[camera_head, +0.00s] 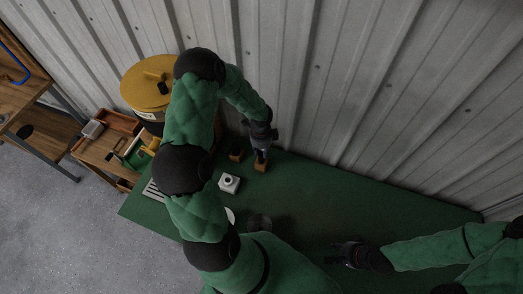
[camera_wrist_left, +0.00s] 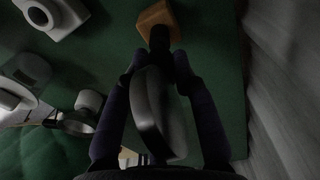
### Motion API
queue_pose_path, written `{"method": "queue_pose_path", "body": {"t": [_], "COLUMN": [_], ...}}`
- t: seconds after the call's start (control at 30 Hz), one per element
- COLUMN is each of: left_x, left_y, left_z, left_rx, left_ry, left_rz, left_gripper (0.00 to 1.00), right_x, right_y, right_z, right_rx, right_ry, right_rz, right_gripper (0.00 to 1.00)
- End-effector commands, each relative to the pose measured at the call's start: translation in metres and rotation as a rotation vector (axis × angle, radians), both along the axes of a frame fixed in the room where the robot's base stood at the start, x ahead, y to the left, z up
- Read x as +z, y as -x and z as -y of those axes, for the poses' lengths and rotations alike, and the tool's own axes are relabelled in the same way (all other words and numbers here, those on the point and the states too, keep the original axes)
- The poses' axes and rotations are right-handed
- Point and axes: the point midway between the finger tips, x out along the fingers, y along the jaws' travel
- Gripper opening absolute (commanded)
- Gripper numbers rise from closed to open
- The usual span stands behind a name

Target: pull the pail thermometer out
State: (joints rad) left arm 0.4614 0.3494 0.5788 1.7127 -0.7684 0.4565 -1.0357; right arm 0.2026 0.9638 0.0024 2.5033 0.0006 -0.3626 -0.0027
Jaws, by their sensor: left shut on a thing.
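My left gripper (camera_head: 262,155) points down over a small wooden block (camera_head: 261,167) near the back of the green bench. In the left wrist view, its purple fingers (camera_wrist_left: 156,68) are shut on the pail thermometer, whose round grey dial (camera_wrist_left: 158,112) sits between them. A dark part of it reaches down to the wooden block (camera_wrist_left: 160,16); whether it is still inside the block I cannot tell. In the head view the thermometer is mostly hidden by the gripper. My right gripper (camera_head: 345,254) hovers over the bench at the right, with nothing seen in it; its fingers are too dark to read.
A white box-shaped item (camera_head: 229,183) and a second small wooden block (camera_head: 236,155) stand near the left gripper. A dark round item (camera_head: 259,222) lies further front. A yellow-lidded container (camera_head: 148,85) is at the back left. The corrugated wall (camera_head: 350,80) is close behind.

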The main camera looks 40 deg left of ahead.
Motion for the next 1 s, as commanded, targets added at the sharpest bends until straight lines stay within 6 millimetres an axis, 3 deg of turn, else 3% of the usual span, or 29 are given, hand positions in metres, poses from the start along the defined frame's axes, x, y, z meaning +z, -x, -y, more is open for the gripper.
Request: {"method": "queue_pose_path", "body": {"t": [0.47, 1.0], "left_x": [0.002, 0.020], "left_y": [0.002, 0.001], "left_z": [0.001, 0.001], "left_rx": [0.000, -0.001], "left_ry": [0.001, 0.001], "left_rz": [-0.006, -0.004], "left_gripper": [0.00, 0.00], "right_x": [0.002, 0.016], "right_y": [0.000, 0.000], "right_z": [0.000, 0.000], "right_rx": [0.000, 0.000], "right_ry": [0.000, 0.000], "right_rz": [0.000, 0.000], "right_gripper": [0.40, 0.40]}}
